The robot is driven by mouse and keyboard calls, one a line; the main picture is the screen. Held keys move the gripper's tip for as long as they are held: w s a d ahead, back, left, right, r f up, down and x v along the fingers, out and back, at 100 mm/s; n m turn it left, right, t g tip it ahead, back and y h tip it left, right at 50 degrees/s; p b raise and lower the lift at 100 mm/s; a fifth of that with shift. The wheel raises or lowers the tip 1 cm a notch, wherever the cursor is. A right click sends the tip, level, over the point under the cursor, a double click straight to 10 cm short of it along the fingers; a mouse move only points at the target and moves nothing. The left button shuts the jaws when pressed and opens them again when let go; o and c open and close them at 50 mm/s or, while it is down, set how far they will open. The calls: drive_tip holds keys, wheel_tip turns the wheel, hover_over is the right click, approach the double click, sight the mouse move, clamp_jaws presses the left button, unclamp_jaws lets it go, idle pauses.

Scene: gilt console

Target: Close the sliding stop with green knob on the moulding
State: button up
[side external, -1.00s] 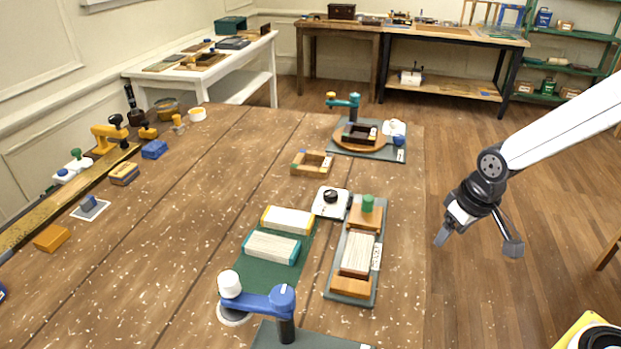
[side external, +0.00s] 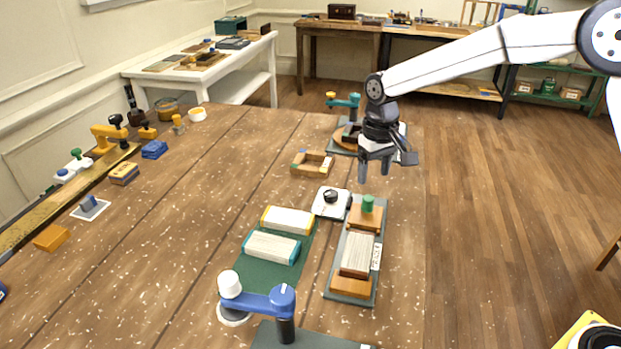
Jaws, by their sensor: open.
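The green knob (side external: 368,203) stands upright on an orange-brown wooden stop (side external: 364,218) at the far end of a grey-green base plate (side external: 333,287). A pale ridged moulding (side external: 357,254) lies on the plate, with another wooden block (side external: 351,286) at its near end. A small gap shows between the knobbed stop and the moulding. My gripper (side external: 375,179) points down, open and empty, above and slightly beyond the green knob, apart from it.
A white block with a black knob (side external: 331,202) stands close left of the stop. Two wrapped ridged pieces lie on a green mat (side external: 262,283). A blue clamp (side external: 262,300) is at the front. A turntable fixture (side external: 346,136) and a wooden frame (side external: 312,163) lie behind.

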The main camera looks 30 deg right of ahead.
sight(368, 198)
drive_tip(key=shift+w+a, duration=0.1)
drive_tip(key=shift+w, duration=0.15)
drive_tip(key=shift+f, duration=3.85)
clamp_jaws()
